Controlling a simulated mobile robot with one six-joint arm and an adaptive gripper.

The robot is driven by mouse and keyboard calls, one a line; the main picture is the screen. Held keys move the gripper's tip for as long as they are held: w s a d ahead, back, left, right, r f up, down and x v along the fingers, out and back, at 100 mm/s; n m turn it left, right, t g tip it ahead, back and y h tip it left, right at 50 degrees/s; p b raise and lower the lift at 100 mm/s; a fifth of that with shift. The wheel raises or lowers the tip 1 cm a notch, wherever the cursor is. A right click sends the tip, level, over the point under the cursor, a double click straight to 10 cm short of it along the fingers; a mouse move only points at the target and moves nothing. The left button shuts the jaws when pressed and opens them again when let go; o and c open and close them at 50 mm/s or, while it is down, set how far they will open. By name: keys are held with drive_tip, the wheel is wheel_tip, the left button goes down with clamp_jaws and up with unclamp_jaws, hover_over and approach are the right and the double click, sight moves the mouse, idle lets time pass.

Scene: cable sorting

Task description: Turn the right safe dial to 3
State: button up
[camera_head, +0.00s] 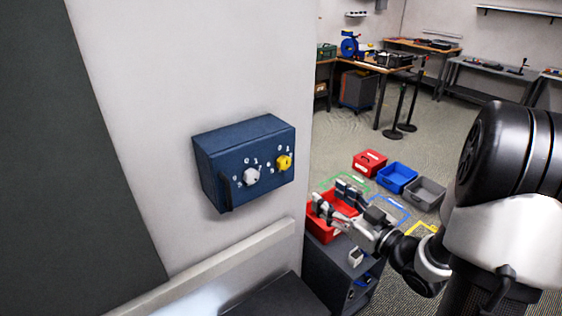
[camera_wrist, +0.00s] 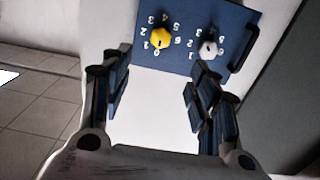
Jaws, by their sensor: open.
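A dark blue safe box (camera_head: 217,155) is fixed to the pale wall. Its right dial is yellow (camera_head: 284,163) and its left dial is white (camera_head: 251,176), each with white digits around it. The wrist view shows the face upside down, with the yellow dial (camera_wrist: 161,38) on the left and the white dial (camera_wrist: 208,48) on the right. Which digit each dial points to is too small to tell. My gripper (camera_head: 331,195) is open and empty, to the right of and lower than the box, apart from both dials. In the wrist view its fingers (camera_wrist: 158,78) frame space below the dials.
A dark handle (camera_head: 225,191) is on the box's left side. A red bin (camera_head: 320,228) on a dark cabinet (camera_head: 326,270) lies behind and below my gripper. Red (camera_head: 369,163), blue (camera_head: 396,178) and grey (camera_head: 427,193) bins stand on the floor. Space before the dials looks clear.

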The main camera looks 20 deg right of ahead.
sight(287, 165)
drive_tip(key=b+x, duration=0.1)
drive_tip(key=x, duration=1.6)
drive_tip(key=shift+w+a+r, duration=0.1)
drive_tip(key=shift+w+r, duration=0.05)
drive_tip(key=shift+w, duration=0.05)
drive_tip(key=shift+c, duration=0.2)
drive_tip(key=c, duration=1)
drive_tip(key=shift+c, duration=0.3)
